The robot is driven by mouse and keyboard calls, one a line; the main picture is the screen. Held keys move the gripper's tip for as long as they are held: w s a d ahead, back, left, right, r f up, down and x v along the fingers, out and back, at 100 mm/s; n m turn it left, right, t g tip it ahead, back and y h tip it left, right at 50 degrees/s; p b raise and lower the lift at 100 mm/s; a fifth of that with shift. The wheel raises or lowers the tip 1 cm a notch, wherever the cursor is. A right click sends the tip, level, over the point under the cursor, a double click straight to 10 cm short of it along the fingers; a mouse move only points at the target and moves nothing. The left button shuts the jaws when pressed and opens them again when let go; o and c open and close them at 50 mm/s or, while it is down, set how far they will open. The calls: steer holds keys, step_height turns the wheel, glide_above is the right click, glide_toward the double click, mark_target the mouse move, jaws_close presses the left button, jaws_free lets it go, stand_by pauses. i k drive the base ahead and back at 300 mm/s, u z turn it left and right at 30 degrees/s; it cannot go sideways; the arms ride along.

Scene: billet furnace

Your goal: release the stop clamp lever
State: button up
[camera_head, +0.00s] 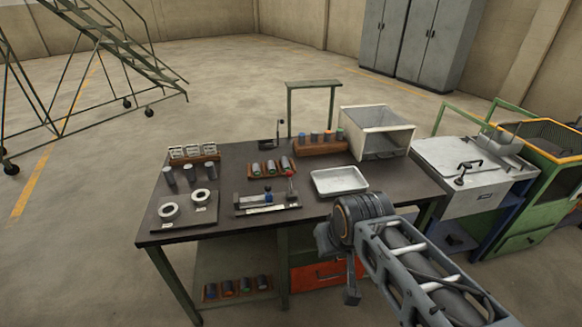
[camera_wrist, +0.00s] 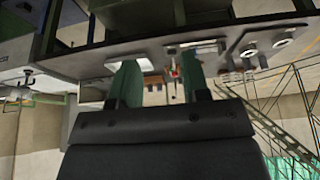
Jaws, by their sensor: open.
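A long flat fixture (camera_head: 268,203) lies near the front edge of the dark workbench (camera_head: 225,222). My gripper (camera_wrist: 163,80) is open and empty, apart from the lever. In the head view my arm reaches in from the lower right, short of the bench's front edge.
A metal tray (camera_head: 339,181) lies right of the fixture, with a grey open box (camera_head: 377,132) behind it. Two rings (camera_head: 202,197) on a plate stand left. A small rack of cylinders (camera_head: 270,169) sits just behind. A black upright handle (camera_head: 278,131) stands at the back.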

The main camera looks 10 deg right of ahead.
mark_target(289, 173)
steer(key=z, duration=0.05)
steer(key=k, duration=0.65)
steer(key=u, duration=0.25)
steer(key=i, duration=0.35)
steer(key=u, duration=0.7)
steer(key=i, duration=1.55)
steer(key=z, duration=0.3)
